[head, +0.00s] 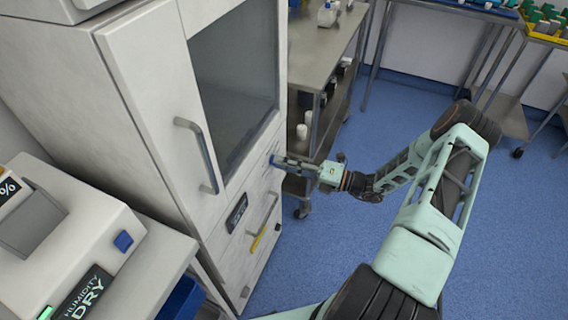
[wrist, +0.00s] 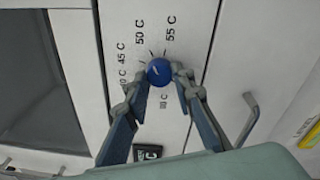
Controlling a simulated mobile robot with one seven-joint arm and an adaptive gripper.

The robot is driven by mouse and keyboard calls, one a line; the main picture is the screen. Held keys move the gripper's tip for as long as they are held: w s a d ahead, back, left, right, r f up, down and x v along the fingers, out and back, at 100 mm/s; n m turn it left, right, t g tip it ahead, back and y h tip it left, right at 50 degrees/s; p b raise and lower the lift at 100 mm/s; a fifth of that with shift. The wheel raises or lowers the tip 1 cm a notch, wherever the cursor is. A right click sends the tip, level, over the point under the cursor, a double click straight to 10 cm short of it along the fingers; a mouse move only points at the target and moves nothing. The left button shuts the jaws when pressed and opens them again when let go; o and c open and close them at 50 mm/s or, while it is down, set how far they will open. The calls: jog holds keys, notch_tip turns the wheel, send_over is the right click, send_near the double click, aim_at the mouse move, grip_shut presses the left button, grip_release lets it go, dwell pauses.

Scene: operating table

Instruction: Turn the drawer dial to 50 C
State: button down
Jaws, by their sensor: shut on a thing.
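The blue dial (wrist: 159,71) sits on the white front panel (wrist: 180,28) of the cabinet. Temperature marks fan out around it; I read 45 C, 50 C and 55 C, and others are partly hidden. A small light mark shows on the dial's face; I cannot tell exactly which temperature it points at. My gripper (wrist: 158,76) is shut on the dial, one fingertip on each side. In the head view my gripper (head: 277,161) reaches the cabinet front from the right, and its fingers largely hide the dial.
A dark display (head: 237,213) and a drawer handle (head: 264,222) sit below the dial. A tall door handle (head: 198,155) stands out to the left. A metal cart (head: 322,85) stands close behind my gripper. Blue floor (head: 310,260) is open at the right.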

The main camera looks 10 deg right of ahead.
dwell(0.3)
jog(key=c, duration=1.6)
grip_release()
jog(key=v, duration=1.2)
